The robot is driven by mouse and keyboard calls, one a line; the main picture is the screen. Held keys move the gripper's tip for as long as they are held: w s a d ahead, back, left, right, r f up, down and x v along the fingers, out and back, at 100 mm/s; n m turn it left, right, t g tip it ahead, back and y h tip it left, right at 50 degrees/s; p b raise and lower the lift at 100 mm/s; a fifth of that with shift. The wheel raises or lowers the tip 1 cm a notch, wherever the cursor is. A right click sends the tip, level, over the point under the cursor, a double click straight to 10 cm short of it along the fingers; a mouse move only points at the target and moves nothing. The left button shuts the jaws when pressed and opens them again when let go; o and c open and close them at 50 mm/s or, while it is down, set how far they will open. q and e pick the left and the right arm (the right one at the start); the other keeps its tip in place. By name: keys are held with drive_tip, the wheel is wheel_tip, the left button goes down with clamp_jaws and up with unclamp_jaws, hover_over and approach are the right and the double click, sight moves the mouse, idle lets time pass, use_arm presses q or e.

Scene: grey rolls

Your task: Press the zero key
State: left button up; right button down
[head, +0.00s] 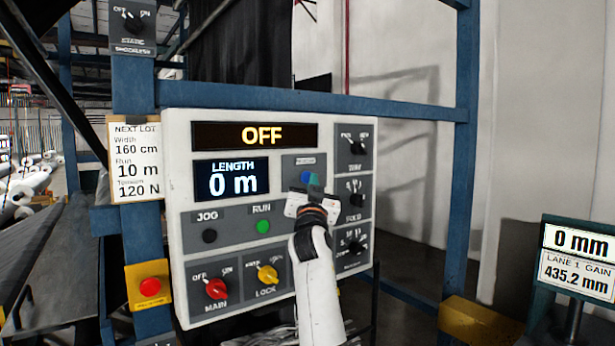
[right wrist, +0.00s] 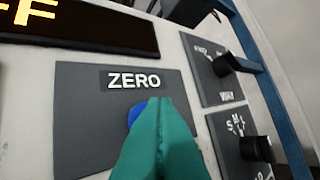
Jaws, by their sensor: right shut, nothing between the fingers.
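The zero key is a round blue button (right wrist: 134,115) under a ZERO label (right wrist: 134,81) on a grey plate of the control panel. Its blue also shows in the head view (head: 305,177), beside my fingertips. My right gripper (right wrist: 158,102) has teal fingers, shut together with nothing between them. In the right wrist view the fingers cover the right and lower part of the key. I cannot tell whether they touch it. In the head view my right gripper (head: 314,183) is in front of the plate. The LENGTH display (head: 232,180) reads 0 m. My left gripper is not in view.
The white panel (head: 180,130) shows OFF on its top display (head: 255,136). It has a black JOG button (head: 209,236), a green RUN button (head: 263,227), red MAIN (head: 216,289) and yellow LOCK (head: 268,275) knobs. Black selector knobs (head: 358,148) line its right side. A red stop button (head: 150,289) sits left.

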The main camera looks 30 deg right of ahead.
drive_tip(key=s+p, duration=0.1)
drive_tip(key=s, duration=0.1)
drive_tip(key=s+p, duration=0.2)
drive_tip(key=s, duration=0.1)
drive_tip(key=shift+d, duration=0.2)
idle(0.9)
